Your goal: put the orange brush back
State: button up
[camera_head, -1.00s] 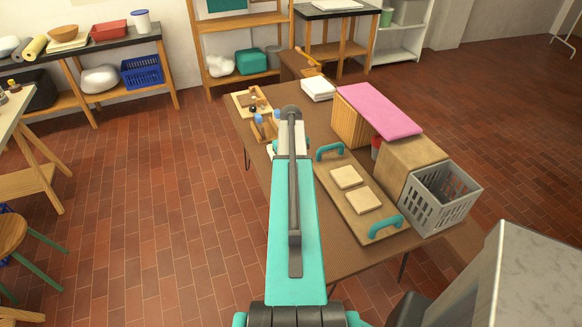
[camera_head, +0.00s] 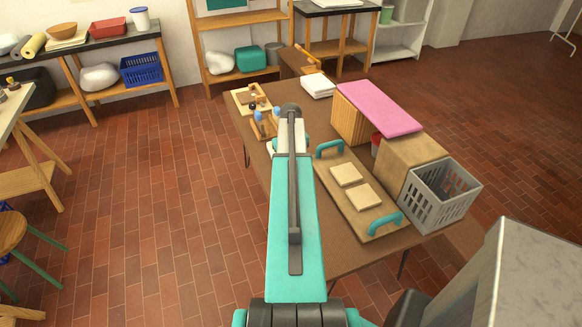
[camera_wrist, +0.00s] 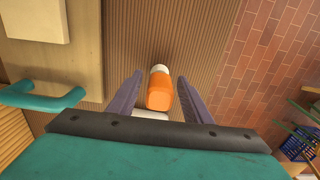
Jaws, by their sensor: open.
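An orange piece with a pale, rounded far end, which I take to be the orange brush (camera_wrist: 159,94), lies between the two fingers in the wrist view. My gripper (camera_wrist: 159,76) is open, with one finger on each side of it. Small gaps show between the piece and the fingers. A white part shows just below it, partly hidden by the gripper body. In the head view my arm hides the gripper and the brush. Two small wooden holders, one with a dark knob (camera_head: 241,100) and one with blue knobs (camera_head: 265,131), stand at the table's left edge.
The brown table (camera_head: 318,127) carries a board with teal handles (camera_head: 350,209) and two pale slabs, also in the wrist view (camera_wrist: 80,72). A grey crate (camera_head: 438,200), a wooden block (camera_head: 408,158), a pink slab (camera_head: 376,107) and a white stack (camera_head: 318,85) stand along it.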

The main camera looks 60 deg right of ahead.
jog(key=shift+r, duration=0.1)
jog(key=shift+r+b, duration=1.3)
jog(key=shift+r, duration=0.85)
notch_tip(320, 180, up, 9)
jog(key=b, duration=0.2)
jog(key=shift+r, duration=0.15)
jog(key=shift+s, duration=0.1)
